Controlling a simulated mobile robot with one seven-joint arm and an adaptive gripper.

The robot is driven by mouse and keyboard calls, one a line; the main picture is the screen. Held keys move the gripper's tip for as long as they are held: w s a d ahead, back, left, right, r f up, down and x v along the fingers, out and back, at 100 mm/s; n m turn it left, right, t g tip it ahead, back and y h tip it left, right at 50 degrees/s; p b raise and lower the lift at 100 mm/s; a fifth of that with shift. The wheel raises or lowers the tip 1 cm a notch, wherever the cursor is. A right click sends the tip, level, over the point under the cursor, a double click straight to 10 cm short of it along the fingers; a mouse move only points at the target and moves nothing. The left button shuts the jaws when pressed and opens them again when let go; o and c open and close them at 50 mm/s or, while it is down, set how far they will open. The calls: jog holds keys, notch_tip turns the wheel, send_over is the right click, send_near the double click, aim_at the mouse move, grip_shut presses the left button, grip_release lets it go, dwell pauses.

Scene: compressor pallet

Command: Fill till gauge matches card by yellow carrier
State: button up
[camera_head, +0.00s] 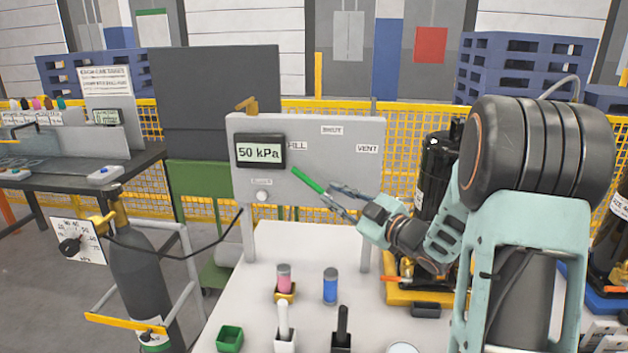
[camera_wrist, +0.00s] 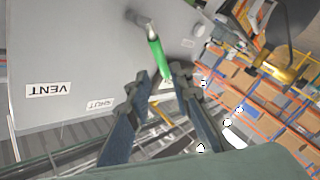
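The grey panel (camera_head: 310,205) carries a gauge display (camera_head: 260,151) reading 50 kPa. Its labels include VENT (camera_head: 367,149), SHUT (camera_head: 332,130) and a partly covered FILL (camera_head: 298,145). A green lever handle (camera_head: 308,180) sticks out from the panel; it also shows in the wrist view (camera_wrist: 155,55). My gripper (camera_head: 328,194) is at the handle's free end. In the wrist view its fingers (camera_wrist: 163,80) are apart, with the handle's tip between them. The yellow carrier (camera_head: 400,293) under a black tank (camera_head: 438,165) is partly behind my arm. A pale label (camera_head: 419,188) there is unreadable.
The white table (camera_head: 250,300) holds a pink cylinder (camera_head: 284,276), a blue cylinder (camera_head: 330,286) and a green box (camera_head: 230,338). A dark gas cylinder (camera_head: 142,280) with a hose stands left. A black bench (camera_head: 90,190) is farther left.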

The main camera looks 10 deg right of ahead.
aim_at(311, 183)
jog(key=x, duration=1)
jog(key=shift+w+a, duration=0.1)
jog(key=shift+w, duration=0.2)
grip_shut()
